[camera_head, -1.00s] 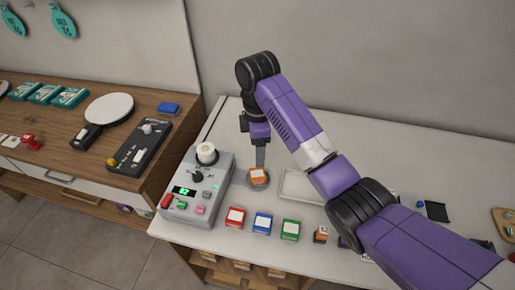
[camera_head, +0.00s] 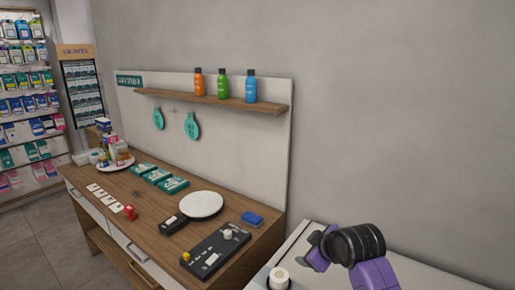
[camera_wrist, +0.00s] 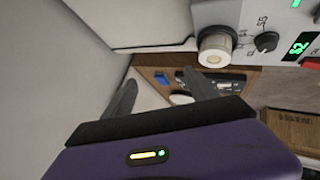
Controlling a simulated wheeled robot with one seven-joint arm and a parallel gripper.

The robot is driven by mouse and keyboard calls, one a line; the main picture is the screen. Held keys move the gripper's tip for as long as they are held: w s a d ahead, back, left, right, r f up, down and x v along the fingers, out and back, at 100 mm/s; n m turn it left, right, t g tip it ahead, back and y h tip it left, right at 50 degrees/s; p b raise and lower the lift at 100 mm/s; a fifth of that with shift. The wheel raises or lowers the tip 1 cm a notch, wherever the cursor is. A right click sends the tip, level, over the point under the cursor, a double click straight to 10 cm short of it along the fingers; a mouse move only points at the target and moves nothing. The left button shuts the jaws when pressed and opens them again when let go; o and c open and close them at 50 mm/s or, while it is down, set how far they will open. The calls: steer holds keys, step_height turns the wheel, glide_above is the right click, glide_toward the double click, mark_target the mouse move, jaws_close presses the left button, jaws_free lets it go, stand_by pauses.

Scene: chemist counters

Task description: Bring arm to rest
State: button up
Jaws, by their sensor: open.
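My gripper (camera_wrist: 160,77) shows in the wrist view with its two grey fingers spread apart and nothing between them. Beyond the fingers, the grey machine (camera_wrist: 272,14) fills the upper right, with a white round cap, a black knob and a green display. In the head view, purple and black parts of my arm (camera_head: 358,243) stand at the lower right above the white counter's edge. The fingers cannot be made out there. Only the white cap of the machine (camera_head: 279,279) and a little around it show at the bottom edge.
The wooden counter (camera_head: 135,212) on the left holds a white round plate (camera_head: 201,205), teal boxes (camera_head: 158,175), a black panel (camera_head: 222,250) and a blue block (camera_head: 252,219). A shelf (camera_head: 215,101) above carries three bottles. The wall behind my arm is bare.

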steer(key=s+d+f+m+t+b, duration=0.1)
steer(key=s+m+t, duration=0.1)
steer(key=s, duration=1.6)
steer(key=s+d+f+m+t+h+b, duration=0.1)
steer(key=s+m, duration=0.3)
steer(key=s, duration=1.4)
steer(key=s+d+f+m+t+h+b, duration=0.1)
steer(key=s+d+f+m+t+b, duration=0.1)
steer(key=s, duration=1.6)
steer(key=shift+s+d+f+m+t+b, duration=0.35)
steer(key=shift+d+f+m+t, duration=0.15)
steer(key=shift+m, duration=0.5)
steer(key=shift+r, duration=0.1)
steer(key=shift+c, duration=0.5)
